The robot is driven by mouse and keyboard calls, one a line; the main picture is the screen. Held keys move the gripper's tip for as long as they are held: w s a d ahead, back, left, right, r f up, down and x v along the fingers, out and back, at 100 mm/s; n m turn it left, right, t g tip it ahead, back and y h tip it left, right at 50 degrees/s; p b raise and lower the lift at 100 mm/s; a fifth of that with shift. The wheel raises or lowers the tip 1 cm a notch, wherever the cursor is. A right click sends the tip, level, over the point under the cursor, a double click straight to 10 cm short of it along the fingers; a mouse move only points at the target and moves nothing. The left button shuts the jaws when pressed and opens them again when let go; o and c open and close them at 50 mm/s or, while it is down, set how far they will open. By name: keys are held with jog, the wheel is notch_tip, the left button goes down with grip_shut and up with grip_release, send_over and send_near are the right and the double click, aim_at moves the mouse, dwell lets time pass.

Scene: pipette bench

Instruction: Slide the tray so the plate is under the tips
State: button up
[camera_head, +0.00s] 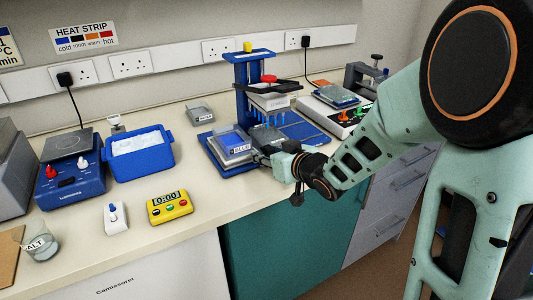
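A blue pipetting stand (241,90) stands on the bench with a white head (270,100) and a red knob on top of it. Blue tips (262,119) hang below the head.
A bare part of the blue base (305,130) extends right of the tips. A balance-like device (333,105) stands farther right. A blue ice tub (139,152), a yellow timer (170,206) and a small grey box (200,112) are to the left. The bench's front edge runs below my gripper.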

jog(key=shift+v, duration=3.8)
